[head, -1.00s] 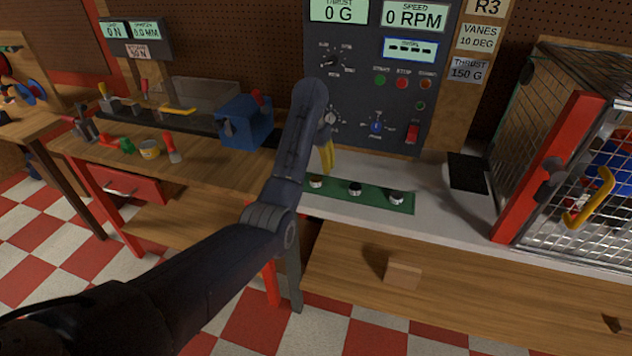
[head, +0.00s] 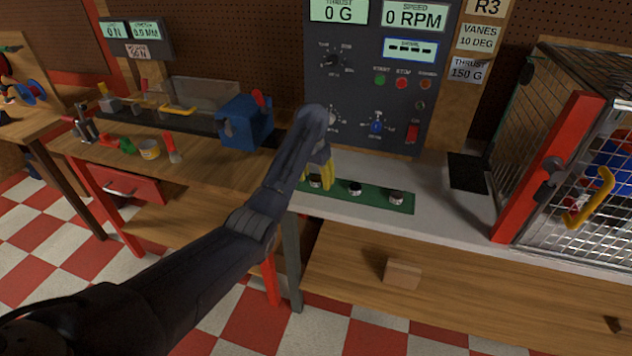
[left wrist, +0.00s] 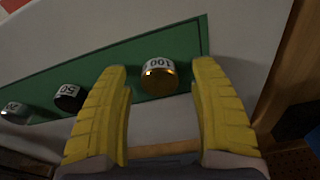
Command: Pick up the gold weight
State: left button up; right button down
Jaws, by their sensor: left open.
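The gold weight (left wrist: 158,77), a short round cylinder labelled 100, stands at one end of a green strip (left wrist: 110,62). In the left wrist view it appears between my left gripper's (left wrist: 160,68) two yellow fingers, near their tips, with gaps on both sides. The fingers are open and do not appear to touch it. In the head view my left gripper (head: 319,186) is over the left end of the strip and partly covers the weight there (head: 315,182). My right gripper is not in view.
A dark weight labelled 50 (left wrist: 68,97) and a silver one (left wrist: 15,112) stand along the same strip. A control panel (head: 372,85) rises behind the white bench. A wire cage (head: 600,190) with a red post stands at the right. A blue vise (head: 245,122) is at the left.

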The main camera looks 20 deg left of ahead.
pick_arm(q)
grip_shut()
dwell(0.6)
jog(key=shift+r, duration=0.1)
